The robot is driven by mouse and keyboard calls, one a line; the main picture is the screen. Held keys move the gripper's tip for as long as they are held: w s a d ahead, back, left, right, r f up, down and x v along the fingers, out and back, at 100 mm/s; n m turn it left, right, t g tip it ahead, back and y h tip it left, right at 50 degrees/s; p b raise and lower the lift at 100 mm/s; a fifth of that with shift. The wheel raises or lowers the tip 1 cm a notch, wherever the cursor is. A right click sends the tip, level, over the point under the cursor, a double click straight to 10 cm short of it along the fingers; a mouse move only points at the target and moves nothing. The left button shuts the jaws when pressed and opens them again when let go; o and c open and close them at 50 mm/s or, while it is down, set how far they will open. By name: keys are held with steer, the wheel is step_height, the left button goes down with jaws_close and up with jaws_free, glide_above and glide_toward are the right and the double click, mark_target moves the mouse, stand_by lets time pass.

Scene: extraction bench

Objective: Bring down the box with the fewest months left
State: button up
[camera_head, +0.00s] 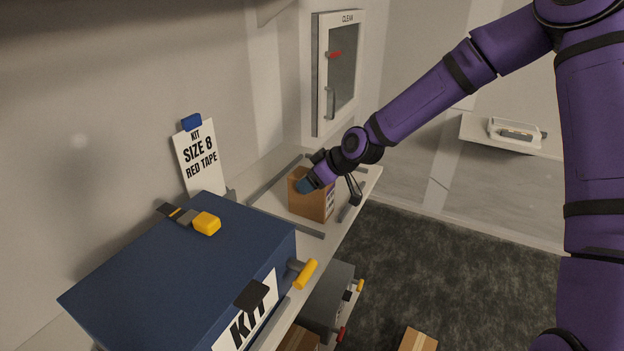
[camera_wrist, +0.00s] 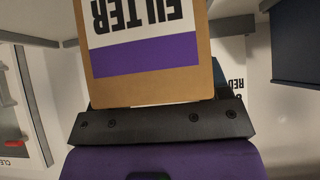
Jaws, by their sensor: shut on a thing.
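A brown cardboard box (camera_head: 311,204) stands on the white shelf (camera_head: 312,241), at the shelf's far end in the head view. In the wrist view the same box (camera_wrist: 205,82) fills the upper middle, with a white label reading "FILTER" upside down and a purple band. My gripper (camera_head: 306,184) is shut on this box at its upper part. In the wrist view the dark gripper body (camera_wrist: 160,122) lies right against the box's edge. Any months marking on the box cannot be read. The fingertips are mostly hidden by the box and my arm.
A large blue kit case (camera_head: 190,265) with yellow latches fills the near shelf. A sign (camera_head: 199,158) reads "KIT SIZE 8 RED TAPE". A wall cabinet (camera_head: 338,75) stands behind. Below are a grey case (camera_head: 327,297) and a cardboard box (camera_head: 417,341). The dark floor at right is open.

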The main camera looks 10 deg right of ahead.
steer(key=shift+f, duration=0.1)
steer(key=o, duration=1.3)
steer(key=shift+v, duration=6.1)
